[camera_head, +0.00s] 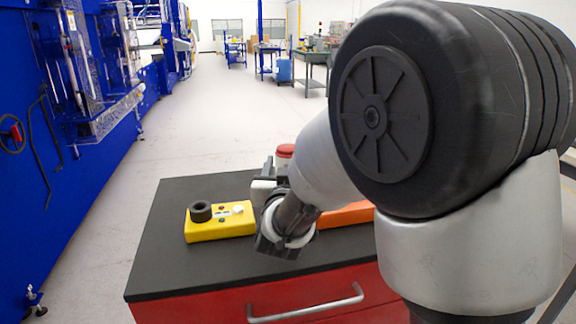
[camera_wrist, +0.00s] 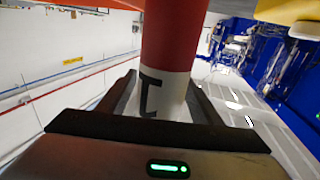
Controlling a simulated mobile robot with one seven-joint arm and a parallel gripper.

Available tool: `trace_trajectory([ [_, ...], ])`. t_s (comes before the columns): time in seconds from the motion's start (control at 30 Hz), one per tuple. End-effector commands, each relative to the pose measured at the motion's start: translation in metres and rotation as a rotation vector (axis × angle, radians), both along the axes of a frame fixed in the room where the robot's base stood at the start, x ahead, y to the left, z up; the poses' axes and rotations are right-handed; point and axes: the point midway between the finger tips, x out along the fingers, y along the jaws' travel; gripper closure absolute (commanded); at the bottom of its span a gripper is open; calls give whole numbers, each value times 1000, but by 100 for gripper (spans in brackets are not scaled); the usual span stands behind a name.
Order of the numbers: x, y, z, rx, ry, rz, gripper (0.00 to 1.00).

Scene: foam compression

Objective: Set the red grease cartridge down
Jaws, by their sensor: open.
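The red grease cartridge (camera_wrist: 172,45) stands between the two fingers of my gripper (camera_wrist: 165,95) in the wrist view. Its body is red, with a white band and a dark mark near the palm. The jaws are open, with a finger on each side; whether either touches it I cannot tell. In the head view only the cartridge's red end (camera_head: 285,151) shows above my gripper (camera_head: 264,187), near the far edge of the black-topped cabinet (camera_head: 170,265). My arm hides the rest, and the cartridge's base is out of sight.
A yellow block (camera_head: 222,229) with a black ring (camera_head: 200,211) lies left of my wrist. An orange object (camera_head: 345,214) lies to the right, partly behind my arm. The cabinet top's left and front are bare. A blue machine (camera_head: 50,130) stands to the left.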

Motion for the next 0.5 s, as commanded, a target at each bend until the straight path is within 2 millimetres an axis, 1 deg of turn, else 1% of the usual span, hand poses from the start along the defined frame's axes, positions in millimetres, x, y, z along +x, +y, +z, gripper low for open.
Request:
trace_trajectory([
  [0.07, -1, 0, 5, 0, 0, 0, 41],
  [0.17, -16, 2, 4, 1, 0, 2, 41],
  [0.5, -90, 8, 4, -1, 1, 3, 41],
])
